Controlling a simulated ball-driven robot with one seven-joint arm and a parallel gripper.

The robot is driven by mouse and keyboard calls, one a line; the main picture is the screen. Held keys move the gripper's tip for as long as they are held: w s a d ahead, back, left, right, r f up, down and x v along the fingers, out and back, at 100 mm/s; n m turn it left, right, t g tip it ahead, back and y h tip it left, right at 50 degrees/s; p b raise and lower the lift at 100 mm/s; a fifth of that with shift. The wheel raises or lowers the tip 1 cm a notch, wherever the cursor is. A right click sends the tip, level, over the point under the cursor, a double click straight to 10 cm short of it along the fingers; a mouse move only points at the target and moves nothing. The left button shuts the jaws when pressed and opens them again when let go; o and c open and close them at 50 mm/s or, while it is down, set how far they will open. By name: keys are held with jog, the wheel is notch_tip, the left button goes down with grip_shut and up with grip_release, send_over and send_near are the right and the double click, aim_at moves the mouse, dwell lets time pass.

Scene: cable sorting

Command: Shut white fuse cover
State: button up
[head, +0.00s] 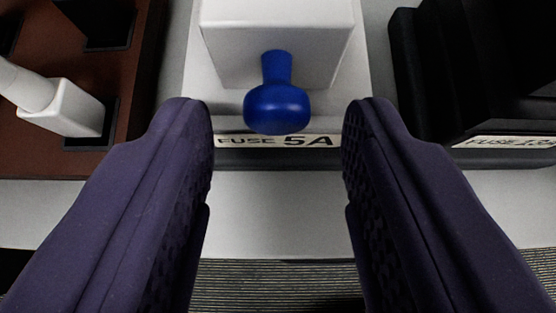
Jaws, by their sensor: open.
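The white fuse cover (275,30) stands at the top middle of the view, as a white box with a blue round knob (276,107) on its front. A label reading "FUSE 5A" (275,141) lies just below the knob. The top of the cover is cut off by the frame, so I cannot tell how far it stands open. My gripper (277,115) is open, with one dark purple finger on each side of the knob. A gap shows between the knob and each finger, and nothing is held.
A black fuse block (480,75) with its own label stands close on the right. On the left is a brown panel (45,150) with dark sockets and a white plug (65,108) in one. A bare pale strip (280,215) runs in front.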

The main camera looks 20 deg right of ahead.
jog(key=p+v, duration=0.3)
jog(key=v, duration=0.5)
jog(key=shift+p, duration=0.35)
jog(key=shift+f, duration=0.1)
jog(key=w+a+r+y, duration=0.25)
jog(key=w+r, duration=0.45)
jog(key=r, duration=0.5)
notch_tip(320, 180, up, 16)
jog(key=w+d+n+t+y, duration=0.1)
jog(key=d+t+y, duration=0.1)
jog(key=s+d+r+n+t, duration=0.1)
jog(key=s+r, duration=0.3)
jog(key=r, duration=0.6)
jog(key=s+d+r+t+h, duration=0.1)
jog(key=s+r, duration=0.4)
jog(key=r, duration=0.5)
jog(key=s+d+r+n+t, duration=0.1)
jog(key=s+r, duration=0.4)
jog(key=r, duration=0.5)
jog(key=shift+d+n, duration=0.3)
jog(key=shift+d, duration=0.45)
